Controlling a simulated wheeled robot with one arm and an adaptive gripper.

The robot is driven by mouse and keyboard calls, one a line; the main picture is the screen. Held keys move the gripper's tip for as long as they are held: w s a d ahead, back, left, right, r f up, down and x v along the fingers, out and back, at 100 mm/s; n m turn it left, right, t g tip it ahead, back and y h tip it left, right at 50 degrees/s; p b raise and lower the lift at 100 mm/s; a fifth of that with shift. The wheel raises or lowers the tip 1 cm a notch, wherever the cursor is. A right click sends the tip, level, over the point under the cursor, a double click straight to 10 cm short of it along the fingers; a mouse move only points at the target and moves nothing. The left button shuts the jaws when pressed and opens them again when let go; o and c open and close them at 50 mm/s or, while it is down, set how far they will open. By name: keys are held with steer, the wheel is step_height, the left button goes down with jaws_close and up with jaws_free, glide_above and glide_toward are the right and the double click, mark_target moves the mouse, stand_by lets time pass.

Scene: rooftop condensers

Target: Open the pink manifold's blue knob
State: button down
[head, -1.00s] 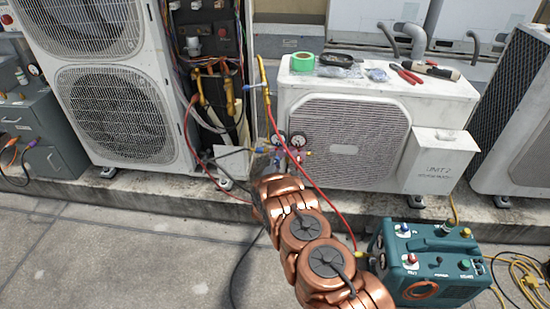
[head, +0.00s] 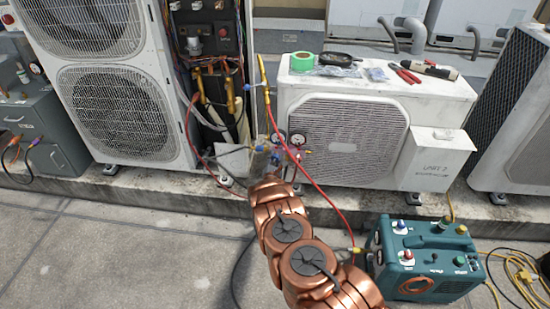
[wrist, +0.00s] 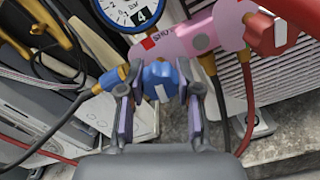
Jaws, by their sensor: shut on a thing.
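The pink manifold (wrist: 205,32) fills the upper middle of the wrist view, with a gauge (wrist: 125,12) at its upper left and a red knob (wrist: 272,33) at its right. The blue knob (wrist: 160,80), with a white stripe, is between the fingers of my gripper (wrist: 160,100). The fingers are shut on its two sides. In the head view, the manifold (head: 295,153) hangs at the left front of the small condenser, its gauges (head: 298,139) facing out. My gripper (head: 265,160) reaches its left part and partly hides it.
A red hose (head: 318,190) runs from the manifold down to a teal machine (head: 425,262) at the lower right. Green tape (head: 302,61) and red pliers (head: 405,73) lie on the small condenser (head: 345,140). A tall condenser (head: 120,100) stands left. The front left floor is clear.

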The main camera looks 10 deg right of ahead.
steer(key=shift+a, duration=0.15)
stand_by(0.3)
steer(key=c, duration=1)
jaws_free()
steer(key=shift+o, duration=1.1)
steer(key=shift+s, duration=0.1)
steer(key=shift+s+f, duration=0.15)
steer(key=shift+s, duration=0.4)
steer(key=v, duration=1)
steer(key=shift+s+a, duration=0.2)
steer(key=shift+s, duration=0.1)
